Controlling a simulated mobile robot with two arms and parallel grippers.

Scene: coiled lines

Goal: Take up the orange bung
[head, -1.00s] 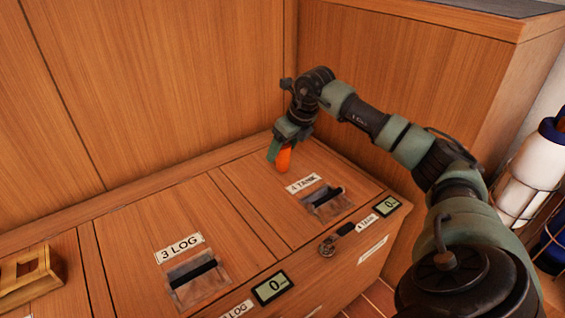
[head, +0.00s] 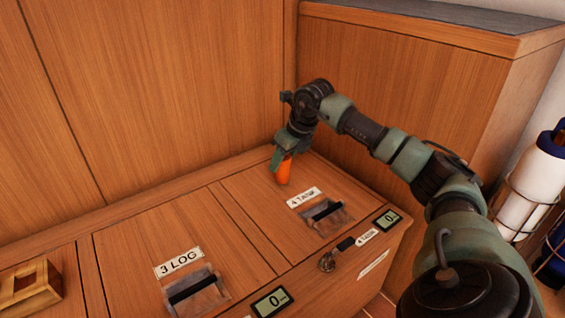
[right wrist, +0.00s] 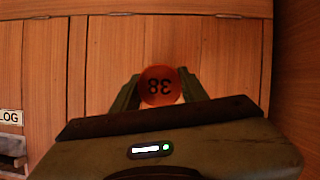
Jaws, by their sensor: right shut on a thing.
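The orange bung (head: 284,171) is in my right gripper (head: 283,158), over the back part of the bench top near the label "4 TANK". In the right wrist view, the round end of the bung (right wrist: 158,86) shows the number 38, upside down, between the two fingers of my right gripper (right wrist: 158,90). The right gripper is shut on it. Whether the bung's lower end touches the bench top is hard to tell. My left gripper is not in view.
The wooden bench top (head: 150,230) has recessed latches at "3 LOG" (head: 195,290) and "4 TANK" (head: 325,215). A wooden box (head: 30,287) stands at the left. Wooden panels rise close behind and right. A caged white bottle (head: 535,180) is at far right.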

